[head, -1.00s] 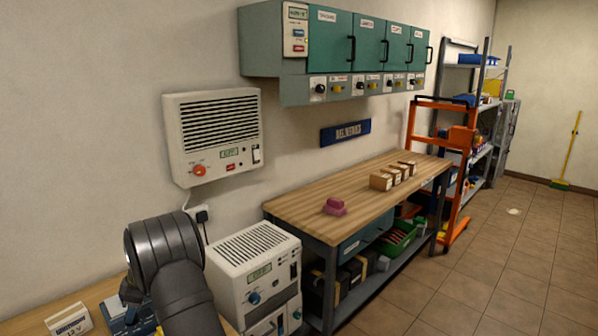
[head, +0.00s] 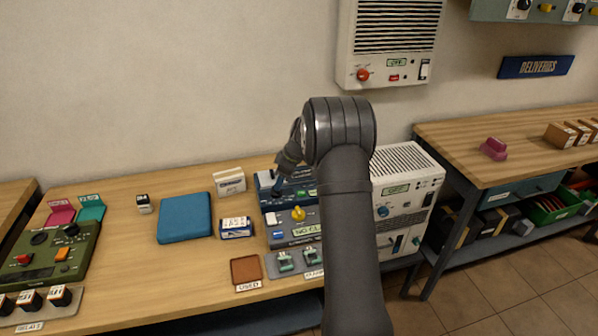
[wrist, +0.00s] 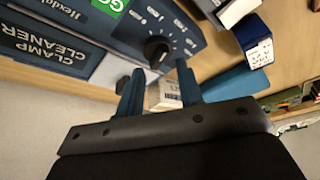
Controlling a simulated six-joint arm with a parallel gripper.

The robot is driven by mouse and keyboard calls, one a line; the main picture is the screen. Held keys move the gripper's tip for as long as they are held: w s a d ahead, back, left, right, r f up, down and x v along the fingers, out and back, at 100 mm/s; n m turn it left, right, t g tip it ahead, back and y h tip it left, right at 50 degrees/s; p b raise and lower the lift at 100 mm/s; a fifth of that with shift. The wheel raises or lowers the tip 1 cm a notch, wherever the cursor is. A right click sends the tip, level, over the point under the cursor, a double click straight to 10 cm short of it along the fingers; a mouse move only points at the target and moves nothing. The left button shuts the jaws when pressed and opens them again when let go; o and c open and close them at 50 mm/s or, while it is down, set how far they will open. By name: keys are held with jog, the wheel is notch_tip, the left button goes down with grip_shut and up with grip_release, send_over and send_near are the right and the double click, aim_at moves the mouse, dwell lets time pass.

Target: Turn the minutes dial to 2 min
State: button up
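A dark blue machine marked CLAMP CLEANER (wrist: 50,42) fills the upper left of the wrist view. On its face is a black round dial (wrist: 157,50) with small numbers around it; I take it for the minutes dial, but its pointer is too small to read surely. In the head view the dark blue machine (head: 264,181) is partly hidden by my arm, and the dial cannot be made out. My gripper (wrist: 160,68) has its two blue fingers apart, with the dial just beyond the fingertips. Nothing is held. The gripper also shows in the head view (head: 280,184).
A blue and white box (head: 236,228), a blue mat (head: 185,217) and a brown tray (head: 245,269) lie to the left. A white charger (head: 408,180) stands to the right.

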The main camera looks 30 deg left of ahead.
jog(key=s+d+r+m+t, duration=0.2)
jog(key=r+m, duration=0.2)
jog(key=r, duration=0.3)
jog(key=s+d+r+m+t, duration=0.1)
jog(key=s+d+r+m, duration=0.1)
jog(key=d+r+m, duration=0.3)
jog(key=shift+n, duration=0.6)
jog(key=x, duration=0.5)
jog(key=a+x, duration=0.1)
jog(key=x, duration=1.1)
jog(key=shift+w+a+r, duration=0.15)
jog(key=shift+a+r, duration=0.25)
grip_shut()
